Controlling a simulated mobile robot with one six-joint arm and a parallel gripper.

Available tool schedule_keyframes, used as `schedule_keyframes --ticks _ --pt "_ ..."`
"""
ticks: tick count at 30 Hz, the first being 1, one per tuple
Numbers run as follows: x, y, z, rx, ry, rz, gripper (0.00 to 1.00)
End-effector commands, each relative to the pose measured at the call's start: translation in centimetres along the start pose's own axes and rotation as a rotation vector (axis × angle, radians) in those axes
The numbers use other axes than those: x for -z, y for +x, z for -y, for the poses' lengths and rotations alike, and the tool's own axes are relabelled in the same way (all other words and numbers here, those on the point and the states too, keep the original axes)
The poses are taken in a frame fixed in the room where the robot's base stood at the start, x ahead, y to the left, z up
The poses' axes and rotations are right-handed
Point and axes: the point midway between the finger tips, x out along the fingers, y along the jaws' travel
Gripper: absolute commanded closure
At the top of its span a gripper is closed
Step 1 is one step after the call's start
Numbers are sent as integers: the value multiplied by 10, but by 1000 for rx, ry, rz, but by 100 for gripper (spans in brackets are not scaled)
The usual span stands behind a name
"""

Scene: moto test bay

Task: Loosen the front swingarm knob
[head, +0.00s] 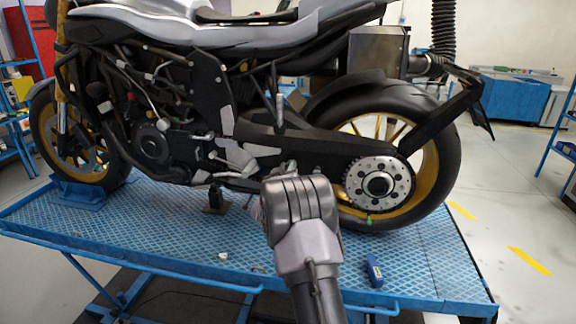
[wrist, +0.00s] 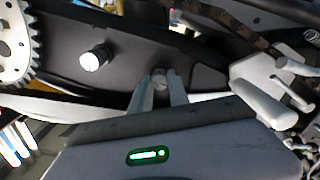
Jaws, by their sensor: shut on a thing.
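In the wrist view, my gripper (wrist: 161,92) is shut on a small grey knob, the front swingarm knob (wrist: 160,78), with one finger on each side of it. The knob sits against the black swingarm (wrist: 205,76). A second, silver-white knob (wrist: 95,58) stands out from the swingarm to the left, closer to the toothed sprocket (wrist: 14,45), and is untouched.
The motorcycle stands on a blue mesh platform (head: 130,225). Grey foot levers and brackets (wrist: 268,90) sit close to the right of my fingers in the wrist view. A small blue object (head: 374,271) lies on the platform at the right. The rear wheel (head: 440,165) is beyond the sprocket.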

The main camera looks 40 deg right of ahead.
Motion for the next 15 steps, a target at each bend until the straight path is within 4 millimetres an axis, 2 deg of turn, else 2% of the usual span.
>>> schedule_keyframes --ticks 15 --pt "1 0 0 1 -423 1 100"
